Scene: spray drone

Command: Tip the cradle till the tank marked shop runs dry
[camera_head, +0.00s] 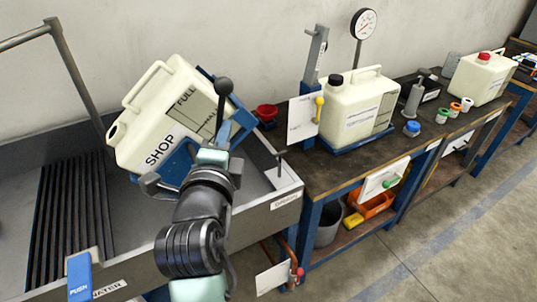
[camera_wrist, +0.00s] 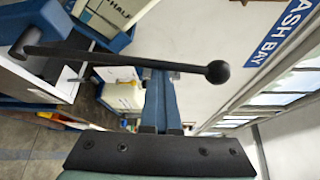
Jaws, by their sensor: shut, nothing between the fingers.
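The cream tank marked SHOP (camera_head: 160,115) sits in the blue cradle (camera_head: 182,165) over the grey sink, tipped to the left. Its open mouth (camera_head: 118,131) faces the lower left; no stream shows from it, and the liquid inside cannot be told. A dark lever with a ball knob (camera_head: 223,88) rises at the cradle's right; in the wrist view the lever (camera_wrist: 130,60) crosses in front of my fingers. My gripper (camera_head: 227,128) is shut and empty beside the lever; its blue fingers (camera_wrist: 155,100) show in the wrist view. Whether they touch the lever is unclear.
The sink (camera_head: 245,215) has a slatted grate (camera_head: 70,220) at left. A blue PUSH piece (camera_head: 79,277) is at its front. The floor at lower right is clear.

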